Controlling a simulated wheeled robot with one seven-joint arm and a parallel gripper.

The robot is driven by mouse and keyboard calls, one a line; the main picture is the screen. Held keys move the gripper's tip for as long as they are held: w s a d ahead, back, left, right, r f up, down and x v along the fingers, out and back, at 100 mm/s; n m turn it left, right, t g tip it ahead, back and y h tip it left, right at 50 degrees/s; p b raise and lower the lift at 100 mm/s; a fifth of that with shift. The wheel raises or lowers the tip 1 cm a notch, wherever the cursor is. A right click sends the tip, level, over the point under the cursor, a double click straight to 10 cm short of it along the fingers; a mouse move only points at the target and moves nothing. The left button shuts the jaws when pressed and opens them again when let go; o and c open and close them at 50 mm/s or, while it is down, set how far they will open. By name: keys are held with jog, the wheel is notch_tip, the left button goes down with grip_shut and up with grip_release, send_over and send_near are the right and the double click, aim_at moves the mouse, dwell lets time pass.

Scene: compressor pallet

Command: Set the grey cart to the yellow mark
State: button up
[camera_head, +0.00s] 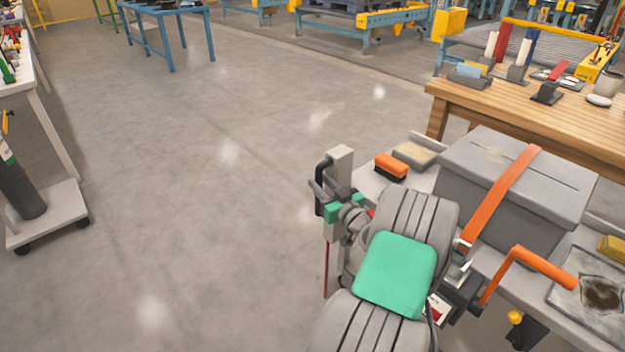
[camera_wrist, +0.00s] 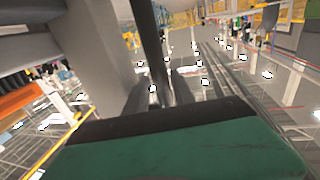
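The grey cart (camera_head: 398,183) stands at the lower right, a flat grey top partly hidden by my arm. A light grey post (camera_head: 341,165) with a black upright handle (camera_head: 321,176) rises at its left end. My gripper (camera_head: 322,194) is at this handle, its fingers on either side of it. In the wrist view, the dark handle bar (camera_wrist: 149,45) runs down between my two grey fingers (camera_wrist: 158,95), which appear closed on it. No yellow floor mark can be made out in the head view.
A strapped grey box (camera_head: 475,175), an orange brush (camera_head: 391,166) and a stained tray (camera_head: 600,297) sit on the cart. A wooden workbench (camera_head: 470,107) stands close behind. A cylinder trolley (camera_head: 55,215) is at left. The floor between (camera_head: 190,190) is clear.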

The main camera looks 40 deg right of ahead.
jog(key=w, duration=0.4)
jog(key=shift+w+d, duration=0.15)
jog(key=shift+d, duration=0.15)
jog(key=shift+c, duration=0.4)
grip_shut()
jog(key=shift+f, duration=0.1)
dwell(0.6)
